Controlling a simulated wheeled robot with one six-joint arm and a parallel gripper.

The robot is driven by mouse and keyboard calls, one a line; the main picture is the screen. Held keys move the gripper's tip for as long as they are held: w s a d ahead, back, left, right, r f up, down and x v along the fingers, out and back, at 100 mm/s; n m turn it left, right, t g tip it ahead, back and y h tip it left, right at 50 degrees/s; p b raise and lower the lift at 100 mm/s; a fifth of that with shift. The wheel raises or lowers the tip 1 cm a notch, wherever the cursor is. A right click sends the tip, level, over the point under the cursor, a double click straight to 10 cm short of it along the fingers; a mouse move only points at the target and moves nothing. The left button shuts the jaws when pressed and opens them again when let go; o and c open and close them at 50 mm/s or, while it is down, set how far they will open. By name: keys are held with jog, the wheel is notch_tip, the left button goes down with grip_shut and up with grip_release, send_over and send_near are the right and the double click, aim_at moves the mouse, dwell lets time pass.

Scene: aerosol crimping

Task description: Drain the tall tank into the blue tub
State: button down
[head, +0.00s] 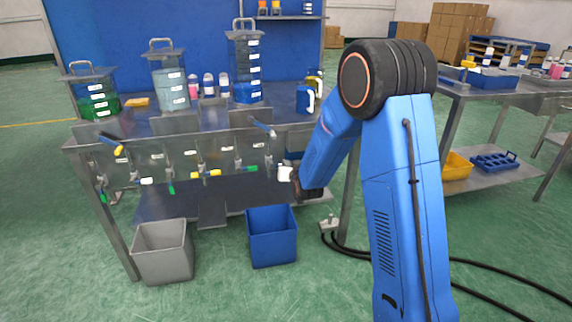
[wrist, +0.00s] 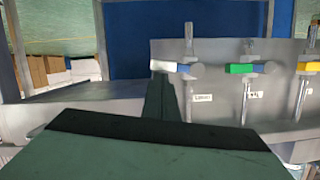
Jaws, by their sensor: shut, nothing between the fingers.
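The tall tank (head: 244,60) stands on the bench at the right of three clear tanks, with blue liquid (head: 248,94) low inside. The blue tub (head: 272,240) is on the floor below the bench front. A white valve handle (head: 284,173) is at the right end of the row of valves. It also shows in the wrist view (wrist: 163,66). My gripper (head: 292,184) is at this handle, shut and empty. In the wrist view its dark fingers (wrist: 161,80) are together and end right by the handle; I cannot tell whether they touch it.
A grey tub (head: 163,252) stands left of the blue one. A green handle (head: 245,169) and a yellow handle (head: 205,173) are left of the white one. A lever (head: 263,128) sticks out above. Black cables (head: 345,248) lie on the floor at the right.

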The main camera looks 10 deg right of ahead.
notch_tip(320, 180, down, 7)
jog(key=a+m+t+y, duration=0.1)
jog(key=m+y, duration=0.2)
jog(key=m, duration=0.6)
jog(key=shift+a+r+m, duration=0.2)
jog(key=shift+a+m, duration=0.1)
jog(key=shift+a, duration=0.05)
jog(key=shift+a+f, duration=0.1)
dwell(0.5)
